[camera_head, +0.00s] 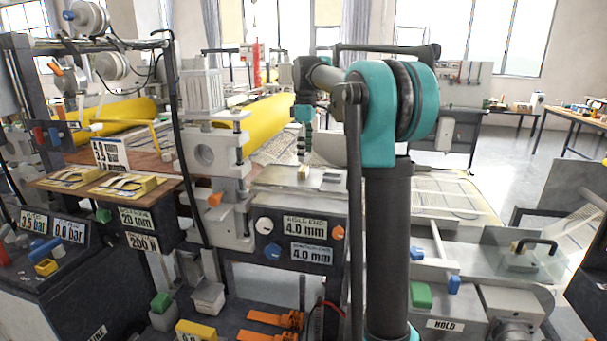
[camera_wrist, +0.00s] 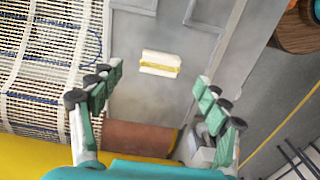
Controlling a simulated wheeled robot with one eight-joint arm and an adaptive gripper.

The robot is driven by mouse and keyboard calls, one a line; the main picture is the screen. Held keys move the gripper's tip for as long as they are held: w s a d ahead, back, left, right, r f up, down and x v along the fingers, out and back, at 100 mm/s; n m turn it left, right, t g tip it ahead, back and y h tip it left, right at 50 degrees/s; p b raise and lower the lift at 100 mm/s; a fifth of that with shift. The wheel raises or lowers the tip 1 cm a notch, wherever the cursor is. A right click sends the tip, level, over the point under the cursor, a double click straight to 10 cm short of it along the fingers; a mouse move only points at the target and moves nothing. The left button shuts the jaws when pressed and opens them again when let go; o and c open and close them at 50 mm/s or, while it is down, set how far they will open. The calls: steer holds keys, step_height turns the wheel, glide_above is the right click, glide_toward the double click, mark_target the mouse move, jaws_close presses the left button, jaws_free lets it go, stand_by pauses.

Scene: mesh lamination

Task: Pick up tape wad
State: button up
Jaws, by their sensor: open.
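A small white and yellow block, which looks like the tape wad (camera_wrist: 160,63), lies on a grey metal plate (camera_wrist: 140,100) in the wrist view. My gripper (camera_wrist: 159,82) is open, with its green-padded fingers spread to the left and right. The wad shows between and beyond the fingertips, apart from both. In the head view my gripper (camera_head: 304,143) points down above the pale plate behind the control panel.
Woven mesh (camera_wrist: 40,70) lies left of the plate in the wrist view. A yellow roll (camera_wrist: 30,155) and a brown cylinder (camera_wrist: 140,138) are near the gripper's base. In the head view a white clamp post (camera_head: 205,150) stands left of the gripper, above a labelled panel (camera_head: 300,226).

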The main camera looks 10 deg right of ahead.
mark_target(304, 169)
steer(key=shift+a+f, duration=0.15)
steer(key=shift+f, duration=1.35)
steer(key=shift+a+f, duration=0.15)
steer(key=shift+f, duration=1.35)
steer(key=c, duration=1)
steer(key=shift+c, duration=0.2)
steer(key=shift+r, duration=0.1)
step_height(304, 169, up, 20)
